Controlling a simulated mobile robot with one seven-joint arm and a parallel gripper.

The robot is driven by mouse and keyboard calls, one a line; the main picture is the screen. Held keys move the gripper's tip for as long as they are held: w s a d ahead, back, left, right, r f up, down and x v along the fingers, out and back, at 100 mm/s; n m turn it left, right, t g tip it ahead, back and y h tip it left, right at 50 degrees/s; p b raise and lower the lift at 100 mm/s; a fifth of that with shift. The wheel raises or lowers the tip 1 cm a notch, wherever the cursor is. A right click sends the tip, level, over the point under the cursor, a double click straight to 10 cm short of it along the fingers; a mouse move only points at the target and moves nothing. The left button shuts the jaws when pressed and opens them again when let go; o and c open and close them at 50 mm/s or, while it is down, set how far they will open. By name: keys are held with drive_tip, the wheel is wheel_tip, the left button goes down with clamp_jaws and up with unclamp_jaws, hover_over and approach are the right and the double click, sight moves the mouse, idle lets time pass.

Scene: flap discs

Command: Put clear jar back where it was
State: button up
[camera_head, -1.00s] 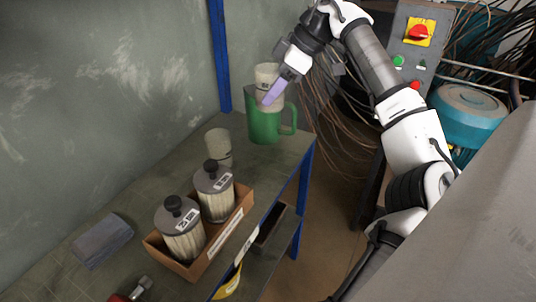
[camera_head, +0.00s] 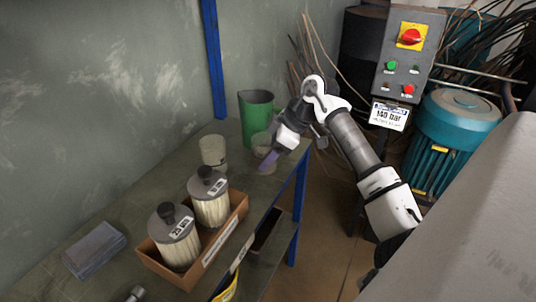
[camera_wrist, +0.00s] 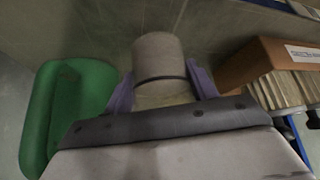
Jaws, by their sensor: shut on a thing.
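My gripper (camera_head: 268,158) is shut on a clear jar (camera_head: 259,143), a small cloudy, greyish cup. In the wrist view the jar (camera_wrist: 158,55) sits upright between the two purple fingers, with a dark line around it. The jar is low over the workbench, in front of the green jug; I cannot tell whether its base touches the surface. A similar pale jar (camera_head: 213,151) stands on the bench just to its left.
The green jug (camera_head: 256,112) stands behind the held jar; it also shows at left in the wrist view (camera_wrist: 85,100). A grey block (camera_head: 95,250) lies at left. The bench edge is close on the right.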

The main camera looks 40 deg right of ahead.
drive_tip(key=shift+f, duration=0.3)
drive_tip(key=shift+f, duration=0.2)
drive_tip(key=o, duration=1.2)
drive_tip(key=shift+r, duration=0.1)
drive_tip(key=shift+r, duration=0.15)
drive_tip(key=v, duration=1.2)
